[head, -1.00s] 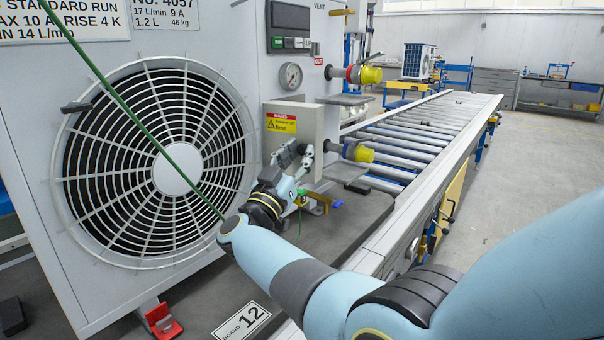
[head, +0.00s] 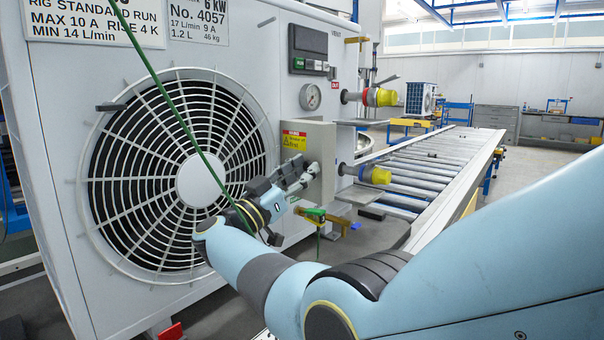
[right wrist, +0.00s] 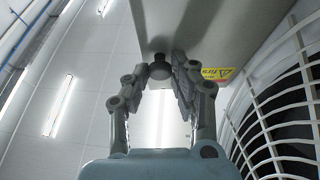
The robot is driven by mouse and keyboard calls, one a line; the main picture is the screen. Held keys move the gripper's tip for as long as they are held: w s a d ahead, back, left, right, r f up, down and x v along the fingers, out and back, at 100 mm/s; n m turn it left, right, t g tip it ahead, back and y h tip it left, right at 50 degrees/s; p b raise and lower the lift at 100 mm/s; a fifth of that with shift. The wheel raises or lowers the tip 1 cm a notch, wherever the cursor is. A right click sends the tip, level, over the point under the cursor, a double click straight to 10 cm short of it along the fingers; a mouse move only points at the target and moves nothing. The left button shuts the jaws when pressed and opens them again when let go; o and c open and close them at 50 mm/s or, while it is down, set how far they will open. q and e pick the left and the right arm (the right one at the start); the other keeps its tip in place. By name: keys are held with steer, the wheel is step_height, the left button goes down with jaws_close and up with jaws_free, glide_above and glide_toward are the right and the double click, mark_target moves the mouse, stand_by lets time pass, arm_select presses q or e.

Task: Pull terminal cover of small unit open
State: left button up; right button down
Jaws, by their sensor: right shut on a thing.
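The small unit (head: 52,130) is a light grey cabinet with a big round fan grille, filling the left half of the head view. Its terminal cover (head: 325,140) is a grey box face with a red and yellow warning label, right of the fan. The cover's underside also shows at the top of the right wrist view (right wrist: 190,25). My right gripper (head: 308,172) is at the lower part of the cover. In the right wrist view its fingers (right wrist: 162,66) are shut on a small dark knob (right wrist: 160,69) on the cover. The cover looks closed. My left gripper is out of view.
Yellow-capped fittings (head: 379,97) stick out at the right of the cabinet, one level with the cover (head: 375,174). A green cable (head: 165,95) crosses before the fan. A roller conveyor (head: 440,160) runs away to the right.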

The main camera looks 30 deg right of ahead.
steer(key=c, duration=1.1)
jaws_free()
steer(key=shift+v, duration=6)
steer(key=shift+a, duration=0.1)
